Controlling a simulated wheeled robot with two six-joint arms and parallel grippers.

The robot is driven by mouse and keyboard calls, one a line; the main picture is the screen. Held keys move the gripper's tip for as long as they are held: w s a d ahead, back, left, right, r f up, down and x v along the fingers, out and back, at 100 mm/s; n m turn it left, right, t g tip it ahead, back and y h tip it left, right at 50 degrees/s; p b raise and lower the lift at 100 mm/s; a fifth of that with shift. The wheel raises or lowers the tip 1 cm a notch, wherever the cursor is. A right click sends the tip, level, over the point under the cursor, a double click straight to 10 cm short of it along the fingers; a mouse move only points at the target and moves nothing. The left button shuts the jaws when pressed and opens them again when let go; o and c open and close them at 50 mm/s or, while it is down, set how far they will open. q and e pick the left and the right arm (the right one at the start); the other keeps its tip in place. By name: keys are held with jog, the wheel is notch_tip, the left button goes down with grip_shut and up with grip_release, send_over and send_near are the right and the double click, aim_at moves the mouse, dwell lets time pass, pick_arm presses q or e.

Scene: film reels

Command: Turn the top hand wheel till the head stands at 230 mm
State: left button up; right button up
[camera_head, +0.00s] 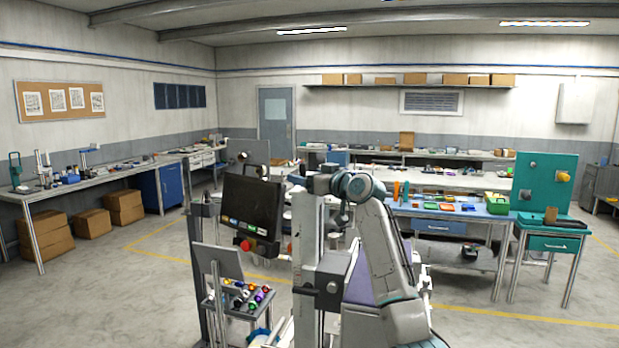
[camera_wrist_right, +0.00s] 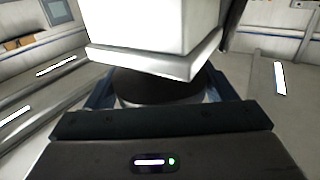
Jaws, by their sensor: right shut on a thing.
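The machine is a tall light-grey column (camera_head: 306,245) in the middle of the head view, with a grey head block (camera_head: 325,280) on its side. My right arm rises from the bottom right, and my right gripper (camera_head: 326,184) is at the column's top. In the right wrist view a dark round hand wheel (camera_wrist_right: 155,84) sits between the fingers of my right gripper, which is shut on it. A white block (camera_wrist_right: 150,30) of the machine hides part of the wheel. I cannot read a millimetre scale. My left gripper is out of view.
A black control panel (camera_head: 252,207) with a red button stands left of the column. Below it is a small cart (camera_head: 240,305) with coloured parts. A blue-topped bench (camera_head: 452,208) and a teal stand (camera_head: 545,185) are to the right. Open floor (camera_head: 130,290) lies left.

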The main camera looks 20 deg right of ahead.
jog(key=m+h, duration=0.1)
jog(key=h, duration=0.1)
jog(key=m+t+h+p, duration=0.1)
jog(key=m+h, duration=0.1)
jog(key=h, duration=0.1)
jog(key=shift+a+m+t+h, duration=0.2)
jog(key=shift+m+t+h, duration=0.1)
jog(key=m+h, duration=0.1)
jog(key=h, duration=0.1)
jog(key=shift+m+h, duration=0.4)
jog(key=m+h+b, duration=0.1)
jog(key=h, duration=0.1)
jog(key=m+h+b, duration=0.1)
jog(key=m+h, duration=0.1)
jog(key=shift+f+g+h+b, duration=0.2)
jog(key=shift+g+h+b, duration=0.1)
jog(key=shift+g, duration=0.1)
jog(key=shift+r+m+g+h+b, duration=0.1)
jog(key=shift+m+g+h+b, duration=1.15)
jog(key=shift+h, duration=0.85)
jog(key=shift+m, duration=0.35)
jog(key=shift+d, duration=0.1)
jog(key=o, duration=1)
jog(key=shift+s+d+r, duration=0.1)
